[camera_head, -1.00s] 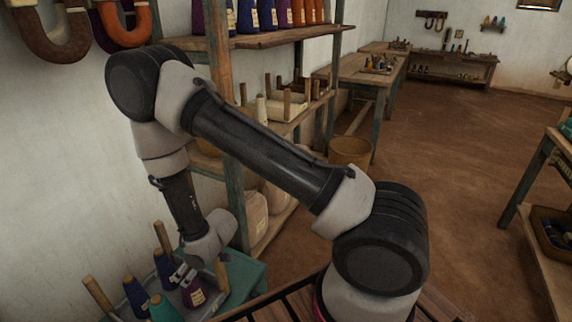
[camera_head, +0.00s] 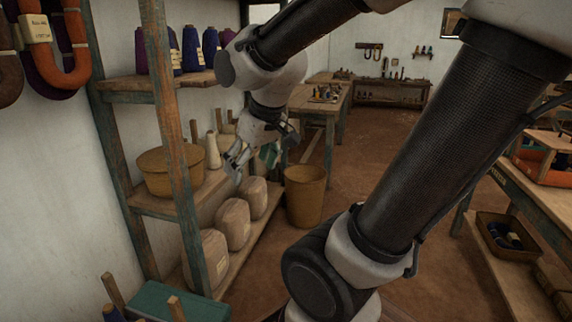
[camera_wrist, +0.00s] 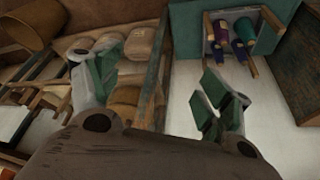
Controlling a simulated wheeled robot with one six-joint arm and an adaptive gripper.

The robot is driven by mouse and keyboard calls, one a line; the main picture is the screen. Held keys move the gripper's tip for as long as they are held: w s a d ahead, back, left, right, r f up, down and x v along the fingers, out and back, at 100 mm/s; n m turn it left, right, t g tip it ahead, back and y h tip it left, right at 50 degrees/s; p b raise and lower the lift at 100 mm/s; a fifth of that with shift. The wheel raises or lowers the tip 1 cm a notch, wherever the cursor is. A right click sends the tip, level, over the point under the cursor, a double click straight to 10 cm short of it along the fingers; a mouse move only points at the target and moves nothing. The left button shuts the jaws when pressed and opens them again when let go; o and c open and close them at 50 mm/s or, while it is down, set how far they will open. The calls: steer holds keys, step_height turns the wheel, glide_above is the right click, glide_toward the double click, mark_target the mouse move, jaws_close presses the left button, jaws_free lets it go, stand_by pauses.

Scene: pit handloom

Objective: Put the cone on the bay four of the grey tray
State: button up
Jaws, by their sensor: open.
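My gripper (camera_head: 250,162) is raised in front of the middle shelf, and its green-padded fingers are spread with nothing between them in the wrist view (camera_wrist: 155,95). Several cones, purple, blue and teal, stand among wooden pegs on a teal stand at top right of the wrist view; one is a purple cone (camera_wrist: 220,30). In the head view only the top of a blue cone (camera_head: 112,314) shows at the lower left edge. A cream cone (camera_head: 212,151) stands on the middle shelf.
The shelf rack (camera_head: 182,190) holds a basket (camera_head: 160,172), wrapped bundles (camera_head: 233,222) low down and more cones on top. A tan bin (camera_head: 305,196) stands on the floor. Benches stand at the back and right. Open floor lies between them.

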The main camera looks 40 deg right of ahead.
steer(key=s+d+r+m, duration=0.1)
steer(key=s+d+r, duration=0.1)
steer(key=s, duration=0.7)
steer(key=shift+d+r, duration=0.15)
steer(key=shift+d, duration=0.15)
